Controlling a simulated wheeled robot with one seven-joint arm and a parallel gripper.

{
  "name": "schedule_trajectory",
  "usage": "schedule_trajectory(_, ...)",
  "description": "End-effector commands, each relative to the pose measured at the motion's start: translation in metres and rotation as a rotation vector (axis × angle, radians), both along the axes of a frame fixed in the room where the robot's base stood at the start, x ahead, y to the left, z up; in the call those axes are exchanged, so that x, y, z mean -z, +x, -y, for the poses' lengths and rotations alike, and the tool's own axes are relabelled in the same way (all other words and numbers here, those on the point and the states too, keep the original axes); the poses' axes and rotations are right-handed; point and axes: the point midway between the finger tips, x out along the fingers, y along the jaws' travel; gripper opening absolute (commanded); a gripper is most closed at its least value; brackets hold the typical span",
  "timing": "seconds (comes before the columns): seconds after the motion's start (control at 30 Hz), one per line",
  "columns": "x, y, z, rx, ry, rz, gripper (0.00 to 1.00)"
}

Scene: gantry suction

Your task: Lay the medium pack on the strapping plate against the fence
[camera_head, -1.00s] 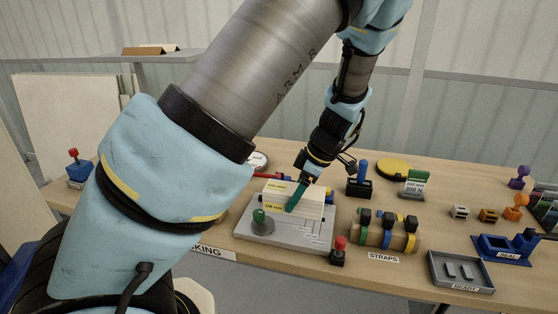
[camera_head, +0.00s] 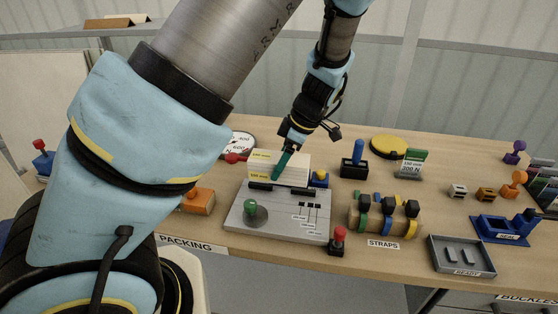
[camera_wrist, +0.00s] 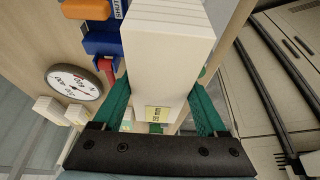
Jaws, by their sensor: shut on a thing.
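My gripper (camera_head: 281,168) is shut on a cream, block-shaped pack (camera_head: 295,167) with yellow labels. In the wrist view the pack (camera_wrist: 170,50) sits between both green fingers (camera_wrist: 160,105). The grey strapping plate (camera_head: 285,228) lies on the bench, with a green knob (camera_head: 252,207) at its front left and dark slots at its right. Low dark bars (camera_head: 262,187), perhaps the fence, run along its back. The pack appears over or behind this back edge. I cannot tell whether it touches anything, and it hides what lies behind it.
A blue-and-yellow part (camera_head: 319,179) is close right of the pack. A red-topped post (camera_head: 338,240) stands at the plate's front right corner, beside the strap rack (camera_head: 378,224). An orange block (camera_head: 197,202) lies left; a round dial (camera_head: 240,146) stands behind.

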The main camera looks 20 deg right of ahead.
Motion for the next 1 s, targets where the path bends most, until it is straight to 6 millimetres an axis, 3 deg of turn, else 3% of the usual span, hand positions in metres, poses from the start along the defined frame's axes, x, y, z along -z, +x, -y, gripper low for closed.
schedule_trajectory(0.6, 0.053, 0.001, 0.0, 0.0, 0.0, 0.0, 0.0)
schedule_trajectory(1.0, 0.057, 0.001, 0.0, 0.0, 0.0, 0.0, 0.0)
